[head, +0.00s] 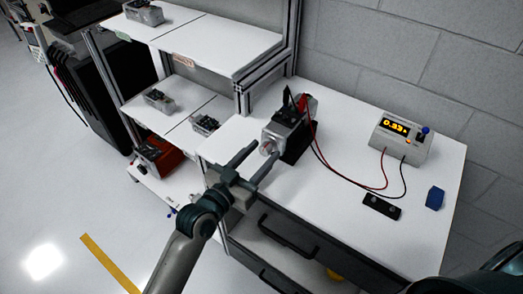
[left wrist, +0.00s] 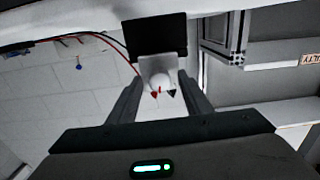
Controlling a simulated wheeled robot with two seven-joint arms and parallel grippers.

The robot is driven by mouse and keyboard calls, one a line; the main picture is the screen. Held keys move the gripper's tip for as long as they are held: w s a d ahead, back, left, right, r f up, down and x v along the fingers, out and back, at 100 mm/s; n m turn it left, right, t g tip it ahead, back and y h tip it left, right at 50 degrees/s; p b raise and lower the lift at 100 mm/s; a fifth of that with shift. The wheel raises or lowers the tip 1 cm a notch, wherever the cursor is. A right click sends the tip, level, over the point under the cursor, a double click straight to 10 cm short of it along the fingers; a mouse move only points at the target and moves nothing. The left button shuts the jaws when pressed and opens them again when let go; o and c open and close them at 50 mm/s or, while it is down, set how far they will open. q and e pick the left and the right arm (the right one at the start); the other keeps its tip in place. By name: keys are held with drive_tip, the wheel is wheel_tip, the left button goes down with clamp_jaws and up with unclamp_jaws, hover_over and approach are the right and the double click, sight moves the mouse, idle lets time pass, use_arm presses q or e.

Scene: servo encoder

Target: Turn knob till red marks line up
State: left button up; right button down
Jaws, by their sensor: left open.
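The servo unit (head: 284,133) is a grey block on a black stand on the white table. Its pale round knob (head: 268,147) faces my left gripper (head: 265,151). In the left wrist view the knob (left wrist: 160,79) lies between the open fingers (left wrist: 159,86), with gaps on both sides that suggest no contact. A red mark shows at the knob's lower middle, with another red mark (left wrist: 154,94) just left of it and a dark mark (left wrist: 171,93) on the right. The two red marks look slightly apart. My right gripper is not in view.
A meter box (head: 401,138) with an orange display reading about 0.33 is wired to the servo by red and black leads. A black plate (head: 381,207) and a blue item (head: 435,198) lie nearby. Shelves (head: 205,45) with similar units stand left, close to the servo.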

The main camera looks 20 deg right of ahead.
use_arm(q)
drive_tip(key=shift+w+d, duration=0.15)
drive_tip(key=shift+d, duration=0.05)
drive_tip(key=c, duration=1.1)
drive_tip(key=shift+o, duration=0.2)
drive_tip(key=shift+r+n+p, duration=0.1)
drive_tip(key=shift+n+p, duration=0.2)
drive_tip(key=shift+n, duration=0.5)
